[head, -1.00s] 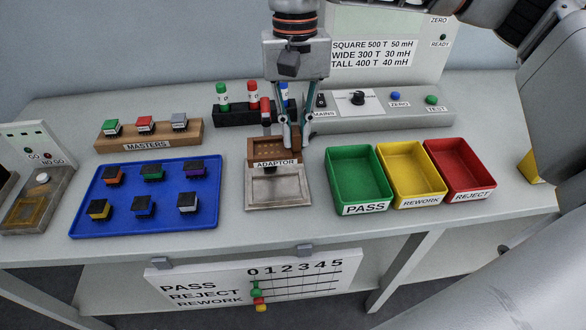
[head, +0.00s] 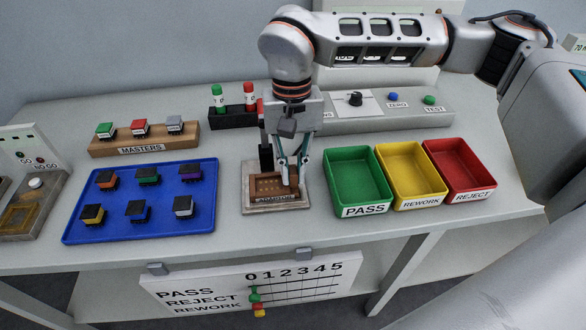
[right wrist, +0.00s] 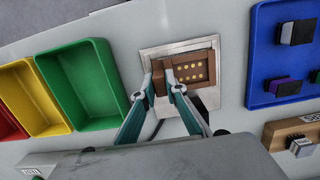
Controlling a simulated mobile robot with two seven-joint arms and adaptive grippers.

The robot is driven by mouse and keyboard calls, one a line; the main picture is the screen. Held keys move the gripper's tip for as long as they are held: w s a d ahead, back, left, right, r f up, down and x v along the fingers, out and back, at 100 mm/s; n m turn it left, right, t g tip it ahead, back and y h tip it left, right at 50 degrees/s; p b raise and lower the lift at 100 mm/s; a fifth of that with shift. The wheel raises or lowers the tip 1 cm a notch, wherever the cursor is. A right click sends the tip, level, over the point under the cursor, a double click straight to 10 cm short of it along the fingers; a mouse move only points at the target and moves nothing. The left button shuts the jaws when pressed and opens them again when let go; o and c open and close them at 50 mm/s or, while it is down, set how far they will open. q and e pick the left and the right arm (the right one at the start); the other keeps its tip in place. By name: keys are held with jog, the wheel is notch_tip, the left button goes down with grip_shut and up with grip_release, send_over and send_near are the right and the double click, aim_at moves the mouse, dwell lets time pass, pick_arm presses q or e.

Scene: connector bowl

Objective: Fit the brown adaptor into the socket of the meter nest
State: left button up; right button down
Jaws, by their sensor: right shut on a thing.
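The brown adaptor (head: 268,184) has gold contacts on top and an ADAPTOR label on its front edge. It lies over the grey meter nest (head: 248,207), roughly level and within its rim. I cannot tell whether it is fully down in the socket. My right gripper (head: 291,188) points down at the adaptor's right side. In the right wrist view, the gripper (right wrist: 168,86) is shut on a raised brown part of the adaptor (right wrist: 195,69), with the nest's pale rim (right wrist: 150,49) around it. The fingers hide part of the adaptor. My left gripper is out of view.
A blue tray (head: 117,225) with several connectors lies left of the nest. The green PASS bin (head: 366,211) stands close on the right, with yellow and red bins beyond. Behind are a masters block (head: 141,150), a dark marker stand (head: 225,118) and a grey control panel (head: 455,114).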

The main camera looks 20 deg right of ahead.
jog(key=c, duration=2)
grip_release()
jog(key=shift+f, duration=0.1)
jog(key=shift+c, duration=0.2)
notch_tip(320, 180, up, 12)
jog(key=w+p, duration=0.1)
jog(key=shift+w+d, duration=0.15)
jog(key=shift+d, duration=0.1)
